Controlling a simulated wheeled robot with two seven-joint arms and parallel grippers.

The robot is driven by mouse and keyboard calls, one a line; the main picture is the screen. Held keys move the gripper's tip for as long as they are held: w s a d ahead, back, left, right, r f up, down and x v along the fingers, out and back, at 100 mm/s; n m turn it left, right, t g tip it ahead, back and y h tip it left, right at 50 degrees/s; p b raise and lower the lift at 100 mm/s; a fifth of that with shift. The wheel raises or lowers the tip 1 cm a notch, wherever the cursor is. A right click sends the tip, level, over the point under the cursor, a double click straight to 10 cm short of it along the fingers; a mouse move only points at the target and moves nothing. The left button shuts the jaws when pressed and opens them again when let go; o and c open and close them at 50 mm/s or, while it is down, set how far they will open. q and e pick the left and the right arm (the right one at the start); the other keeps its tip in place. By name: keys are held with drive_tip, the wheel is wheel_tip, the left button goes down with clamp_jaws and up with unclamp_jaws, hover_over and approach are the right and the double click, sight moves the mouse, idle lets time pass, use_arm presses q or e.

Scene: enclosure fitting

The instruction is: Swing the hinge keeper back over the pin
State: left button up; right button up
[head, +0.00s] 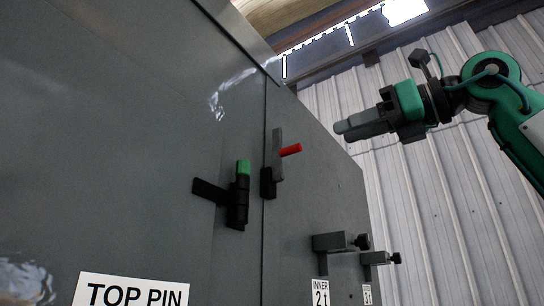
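A black hinge (237,205) with a green-topped pin (244,168) stands upright on the grey enclosure, and a dark flat arm reaches left from it. Just right of it, across a panel seam, a grey bar with a red handle (291,150) points up from a black block (268,184). This bar looks like the hinge keeper; it stands beside the pin, not over it. My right gripper (343,129) is in the air to the right of the red handle, apart from it, its fingers pointing left. The fingers overlap in this view, so their gap is hidden. My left gripper is out of view.
A "TOP PIN" label (132,293) is at the lower left. A ribbed metal wall (430,220) is behind. The space around my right gripper looks clear.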

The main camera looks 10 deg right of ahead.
sight(294, 149)
drive_tip(key=p+x, duration=0.2)
drive_tip(key=x, duration=0.3)
drive_tip(key=p+x, duration=0.3)
drive_tip(key=x, duration=0.3)
drive_tip(key=shift+r+p, duration=0.25)
drive_tip(key=shift+p, duration=0.05)
drive_tip(key=shift+w, duration=0.1)
drive_tip(key=shift+w+a+f, duration=0.1)
drive_tip(key=shift+w, duration=0.05)
drive_tip(key=shift+w+a, duration=0.15)
drive_tip(key=shift+a, duration=0.05)
drive_tip(key=shift+c, duration=0.7)
drive_tip(key=shift+d, duration=0.1)
clamp_jaws()
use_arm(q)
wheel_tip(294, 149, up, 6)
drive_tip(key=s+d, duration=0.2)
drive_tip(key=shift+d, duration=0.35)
